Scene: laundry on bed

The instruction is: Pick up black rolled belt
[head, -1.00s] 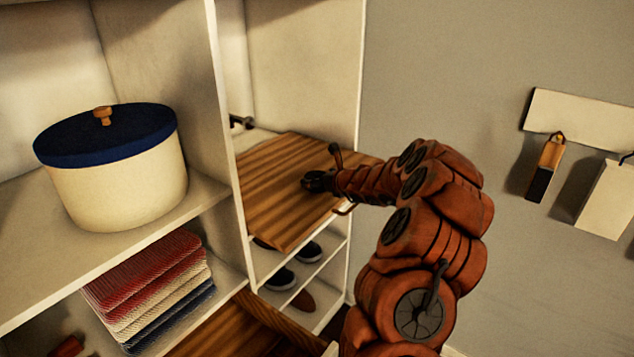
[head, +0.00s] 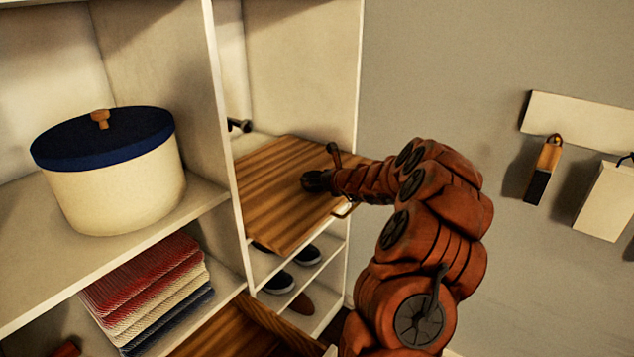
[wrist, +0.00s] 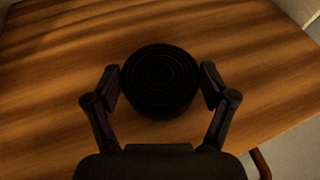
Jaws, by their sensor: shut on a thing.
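The black rolled belt (wrist: 160,80) is a round, ringed coil on a striped wooden board, seen from above in the wrist view. My gripper (wrist: 161,86) has one finger on each side of the coil and is shut on it. In the head view my gripper (head: 318,181) is at the wooden surface inside the right section of the shelf, and the belt is hard to tell apart from the dark gripper there. I cannot tell whether the belt is lifted off the wood.
The wooden board (head: 270,205) projects from the white shelf unit (head: 225,110). A white container with a blue lid (head: 115,180) and folded striped cloths (head: 150,290) are on the left shelves. Dark shoes (head: 290,268) sit below the board. A grey wall is at right.

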